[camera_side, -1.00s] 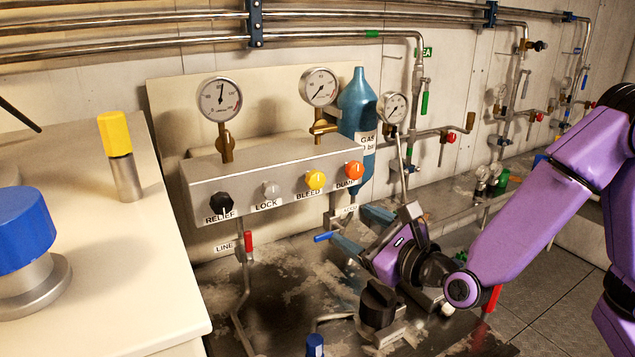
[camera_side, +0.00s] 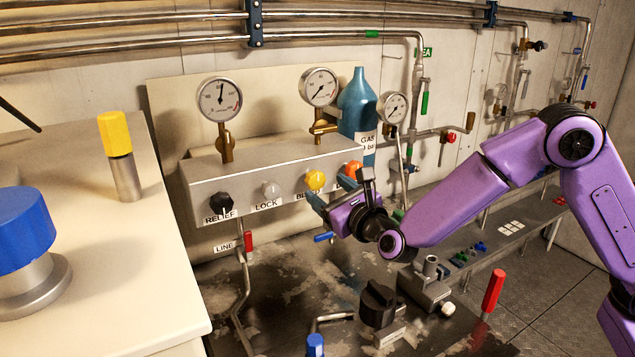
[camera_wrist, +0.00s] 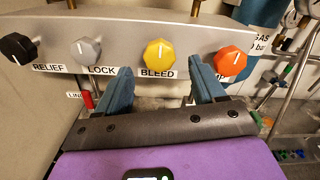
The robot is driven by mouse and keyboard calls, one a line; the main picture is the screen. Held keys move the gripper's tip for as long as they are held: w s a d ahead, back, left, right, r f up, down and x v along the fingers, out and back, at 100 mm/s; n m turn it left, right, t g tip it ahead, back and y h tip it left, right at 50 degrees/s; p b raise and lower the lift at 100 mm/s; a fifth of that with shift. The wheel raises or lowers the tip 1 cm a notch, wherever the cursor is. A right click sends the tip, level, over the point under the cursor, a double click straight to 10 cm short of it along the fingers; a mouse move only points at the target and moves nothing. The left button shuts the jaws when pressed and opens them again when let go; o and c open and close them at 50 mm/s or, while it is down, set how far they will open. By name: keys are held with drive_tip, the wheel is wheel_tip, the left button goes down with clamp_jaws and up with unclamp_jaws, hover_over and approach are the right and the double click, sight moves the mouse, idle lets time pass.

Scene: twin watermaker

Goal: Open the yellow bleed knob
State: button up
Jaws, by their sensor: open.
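The yellow bleed knob (camera_side: 315,180) sits on the front of the grey manifold box, third in the row, above a BLEED label. In the wrist view the yellow knob (camera_wrist: 159,53) shows its white pointer line roughly upright, tilted slightly. My gripper (camera_side: 332,192) is open and empty, just in front of and slightly below the knob. In the wrist view my gripper's blue fingers (camera_wrist: 162,72) stand to the left and right of the knob, with the knob between them in the picture. I cannot tell whether either finger touches it. The right finger covers part of the DUMP label.
The orange dump knob (camera_wrist: 230,61) is close beside my right finger. The grey lock knob (camera_wrist: 88,50) and black relief knob (camera_wrist: 18,48) are to the left. A blue gas bottle (camera_side: 357,105) stands behind. A black valve knob (camera_side: 379,303) is on the bench below.

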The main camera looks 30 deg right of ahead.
sight(318, 183)
drive_tip(key=shift+w, duration=2.65)
drive_tip(key=c, duration=1.1)
